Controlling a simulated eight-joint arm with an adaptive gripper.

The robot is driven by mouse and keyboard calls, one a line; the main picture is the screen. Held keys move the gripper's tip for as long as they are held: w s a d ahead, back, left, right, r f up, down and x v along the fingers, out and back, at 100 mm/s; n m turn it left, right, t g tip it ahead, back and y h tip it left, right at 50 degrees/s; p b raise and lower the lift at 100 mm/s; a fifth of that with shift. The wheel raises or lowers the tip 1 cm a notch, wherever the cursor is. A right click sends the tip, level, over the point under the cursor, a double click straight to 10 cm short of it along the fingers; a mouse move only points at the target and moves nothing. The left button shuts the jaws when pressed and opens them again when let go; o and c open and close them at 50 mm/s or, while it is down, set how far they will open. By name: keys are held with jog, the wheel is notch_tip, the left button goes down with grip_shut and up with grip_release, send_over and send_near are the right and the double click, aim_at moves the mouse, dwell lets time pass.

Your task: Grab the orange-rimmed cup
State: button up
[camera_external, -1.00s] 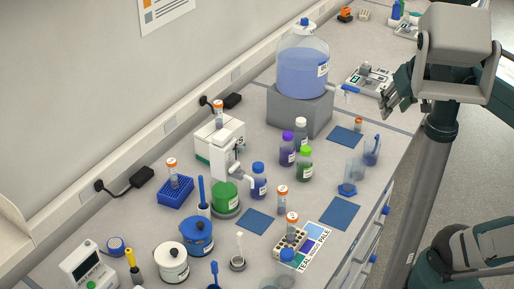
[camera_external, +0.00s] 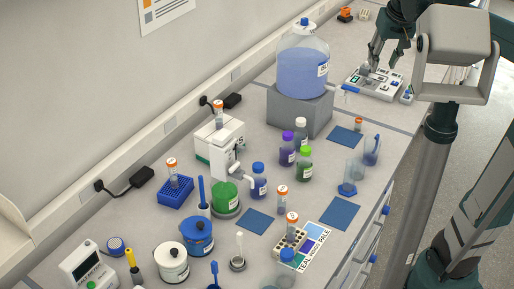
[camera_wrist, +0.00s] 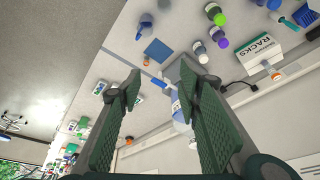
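A small cup with an orange rim (camera_external: 358,124) stands on the bench beside a blue mat, to the right of the large carboy. In the wrist view a small orange-rimmed thing (camera_wrist: 147,61), apparently the same cup, shows near the blue mat, beyond the fingertips. My gripper (camera_external: 386,52) is at the far end of the bench, above a white device and well apart from the cup. In the wrist view my gripper (camera_wrist: 160,85) has its two green-padded fingers spread, with nothing held between them.
The large blue-liquid carboy (camera_external: 302,68) stands on a grey block (camera_external: 299,108) left of the cup. Clear beakers (camera_external: 354,172) stand nearer the front. A white device (camera_external: 374,82) lies below my gripper. Several capped bottles, including a green-capped one (camera_external: 304,165), stand left of the cup.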

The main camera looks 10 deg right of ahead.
jog(key=w+d+f+m+g, duration=0.1)
jog(key=w+d, duration=0.1)
jog(key=w, duration=0.6)
jog(key=w+d+g, duration=0.1)
jog(key=w+d, duration=0.1)
jog(key=w, duration=0.5)
jog(key=g, duration=0.2)
send_over(359, 120)
notch_tip(359, 120, down, 36)
jog(key=shift+s+a+m, duration=0.35)
jog(key=shift+s+m, duration=0.05)
jog(key=shift+s, duration=0.05)
jog(key=shift+f, duration=0.15)
jog(key=shift+f, duration=1.1)
jog(key=shift+f, duration=0.2)
jog(key=shift+f, duration=2.45)
